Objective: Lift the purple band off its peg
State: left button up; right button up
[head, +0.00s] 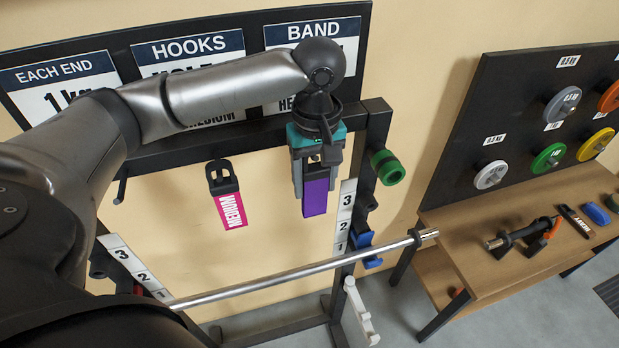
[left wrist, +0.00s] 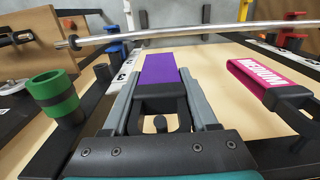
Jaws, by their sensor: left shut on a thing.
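The purple band (head: 315,197) hangs below my left gripper (head: 314,185) in the head view, in front of the rack's upper crossbar. It also shows in the left wrist view (left wrist: 160,67), between the two grey fingers of my left gripper (left wrist: 161,78). The gripper is shut on the band's black hanger (left wrist: 161,95). A small dark rounded end, perhaps the peg (left wrist: 160,124), shows in the hanger's opening. My gripper hides the peg in the head view, so I cannot tell if the hanger rests on it. My right gripper is not in view.
A pink MEDIUM band (head: 231,205) hangs to the left. A green collar (head: 387,167) sits on the right post. A steel bar (head: 300,271) crosses lower down. A wooden bench (head: 470,250) with weights stands at the right.

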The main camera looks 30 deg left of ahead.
pick_arm(q)
jog(key=shift+s+d+r, duration=0.15)
jog(key=shift+s+d, duration=0.5)
jog(key=shift+d, duration=0.1)
jog(key=shift+s+d, duration=0.1)
jog(key=s+d, duration=0.4)
jog(key=d, duration=0.1)
jog(key=shift+s, duration=0.2)
